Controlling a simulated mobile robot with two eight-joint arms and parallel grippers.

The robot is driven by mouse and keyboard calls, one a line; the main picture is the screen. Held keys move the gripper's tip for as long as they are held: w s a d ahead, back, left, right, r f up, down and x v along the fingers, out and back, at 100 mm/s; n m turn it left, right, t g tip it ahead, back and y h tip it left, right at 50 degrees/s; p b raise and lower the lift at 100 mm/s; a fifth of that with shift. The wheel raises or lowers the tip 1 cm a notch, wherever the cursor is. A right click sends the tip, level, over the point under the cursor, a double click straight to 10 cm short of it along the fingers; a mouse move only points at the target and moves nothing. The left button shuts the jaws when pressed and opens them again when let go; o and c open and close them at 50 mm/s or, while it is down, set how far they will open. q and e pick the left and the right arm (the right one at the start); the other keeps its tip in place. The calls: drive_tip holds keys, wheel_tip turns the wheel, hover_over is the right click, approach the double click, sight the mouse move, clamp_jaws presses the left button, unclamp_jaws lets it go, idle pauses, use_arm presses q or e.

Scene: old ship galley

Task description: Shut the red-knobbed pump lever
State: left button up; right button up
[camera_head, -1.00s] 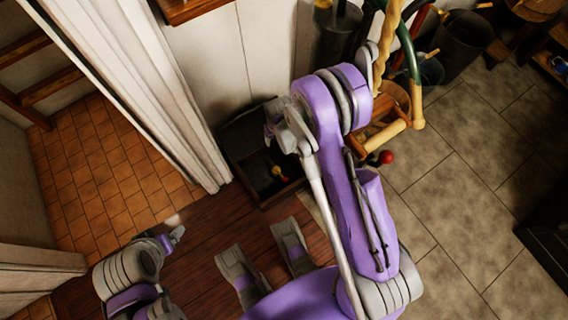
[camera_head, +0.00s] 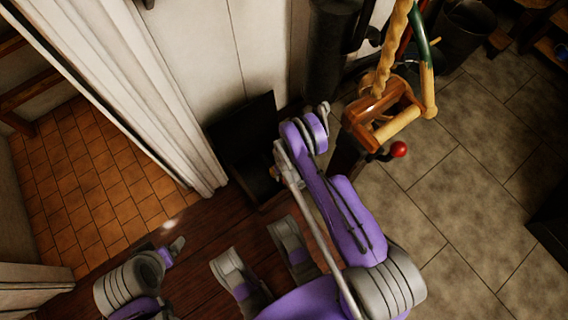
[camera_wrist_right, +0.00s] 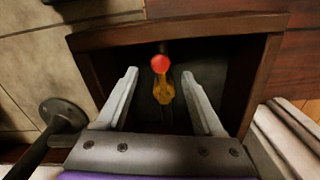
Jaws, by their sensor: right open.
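A red ball knob (camera_head: 399,149) sits on a short dark lever beside a wooden frame (camera_head: 358,128) in the head view, right of my right arm. In the right wrist view, a red ball (camera_wrist_right: 160,64) with a yellow, handle-like piece (camera_wrist_right: 164,92) lies in a dark open box (camera_wrist_right: 262,75); I cannot tell whether it belongs to a lever. My right gripper (camera_wrist_right: 159,75) is open and empty, its fingers to either side of this red and yellow piece. In the head view my right arm hides most of that gripper. My left gripper (camera_head: 177,244) is low at left, its jaws unclear.
The dark box (camera_head: 240,135) stands against the pale wall in the head view. A twisted rope-like post (camera_head: 390,60) and green hoop (camera_head: 417,40) rise above the wooden frame. Stone tile floor (camera_head: 480,200) at right is largely clear.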

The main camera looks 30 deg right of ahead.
drive_tip(key=shift+f+b, duration=0.35)
drive_tip(key=shift+f, duration=1.5)
clamp_jaws()
